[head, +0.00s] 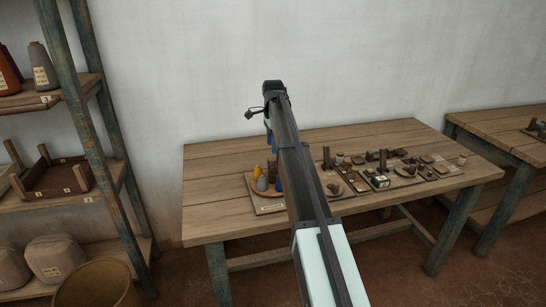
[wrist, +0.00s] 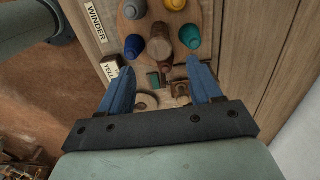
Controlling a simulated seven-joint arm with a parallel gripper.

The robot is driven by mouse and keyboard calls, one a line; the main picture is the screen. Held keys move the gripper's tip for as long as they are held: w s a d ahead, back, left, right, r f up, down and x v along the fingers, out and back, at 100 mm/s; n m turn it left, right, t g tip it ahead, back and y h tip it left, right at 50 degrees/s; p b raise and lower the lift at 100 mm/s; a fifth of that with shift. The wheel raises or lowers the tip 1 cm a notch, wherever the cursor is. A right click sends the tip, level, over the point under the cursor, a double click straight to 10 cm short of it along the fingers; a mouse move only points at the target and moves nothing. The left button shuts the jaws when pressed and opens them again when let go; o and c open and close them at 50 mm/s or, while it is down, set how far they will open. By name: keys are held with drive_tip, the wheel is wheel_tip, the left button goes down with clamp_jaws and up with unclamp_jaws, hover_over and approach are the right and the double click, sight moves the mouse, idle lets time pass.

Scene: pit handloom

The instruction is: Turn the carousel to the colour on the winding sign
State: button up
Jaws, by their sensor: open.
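The carousel (wrist: 206,20) is a round wooden disc in the wrist view. A small sign (wrist: 110,68) reads "YELL"; my left finger hides the rest. My gripper (wrist: 160,67) is open and empty, its blue fingers apart just below the carousel in the picture. In the head view, my arm partly hides the carousel; a yellow cone (head: 271,170) shows beside it.
A "WINDER" label (wrist: 96,22) lies beside the carousel. The wooden table (head: 215,213) carries several small dark parts on boards at its right. A shelf (head: 70,207) with cones and trays stands at left, a basket (head: 97,287) below. Another table (head: 490,123) stands at right.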

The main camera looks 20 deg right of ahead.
sight(273, 158)
drive_tip(key=shift+f, duration=3)
clamp_jaws()
